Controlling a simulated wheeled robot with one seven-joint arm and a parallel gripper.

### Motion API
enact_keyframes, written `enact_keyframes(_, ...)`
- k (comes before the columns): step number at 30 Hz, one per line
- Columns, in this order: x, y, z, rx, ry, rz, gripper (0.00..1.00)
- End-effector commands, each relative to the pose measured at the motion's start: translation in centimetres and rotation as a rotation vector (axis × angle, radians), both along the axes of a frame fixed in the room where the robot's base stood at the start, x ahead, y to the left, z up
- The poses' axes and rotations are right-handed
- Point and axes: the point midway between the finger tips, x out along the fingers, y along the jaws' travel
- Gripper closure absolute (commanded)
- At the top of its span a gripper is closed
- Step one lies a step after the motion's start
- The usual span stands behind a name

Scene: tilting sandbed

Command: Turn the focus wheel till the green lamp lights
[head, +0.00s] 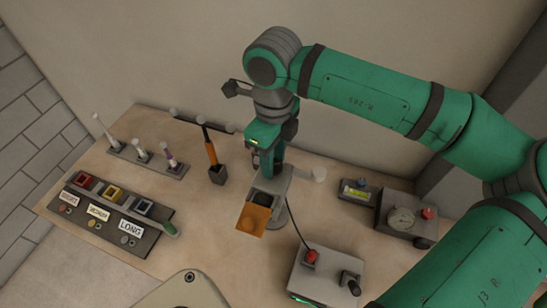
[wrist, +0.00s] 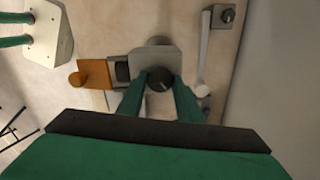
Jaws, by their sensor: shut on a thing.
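The focus wheel (wrist: 159,79) is a dark round knob with a pale mark, on a grey stand-like device (wrist: 165,55). In the wrist view my gripper (wrist: 160,88) has its two green fingers on either side of the wheel, shut on it. In the head view my gripper (head: 267,168) is low over the same grey device (head: 283,187), which has an orange plate (head: 254,219) at its front. The wheel and fingertips are mostly hidden there by my wrist and the device. I cannot make out a lit green lamp on the device.
A tray with coloured frames and labels (head: 110,215) lies at left. An orange-handled tool (head: 210,150) stands in a dark block. Small boxes (head: 357,191) and a gauge box (head: 402,218) are at right. A box with a red knob (head: 325,275) is in front.

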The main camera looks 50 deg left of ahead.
Motion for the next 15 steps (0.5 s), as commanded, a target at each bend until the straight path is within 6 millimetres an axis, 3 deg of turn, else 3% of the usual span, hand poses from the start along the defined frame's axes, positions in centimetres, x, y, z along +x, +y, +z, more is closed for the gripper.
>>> enact_keyframes(15, 0.03, 0.05, 0.12, 0.002, -0.002, -0.265, 0.90)
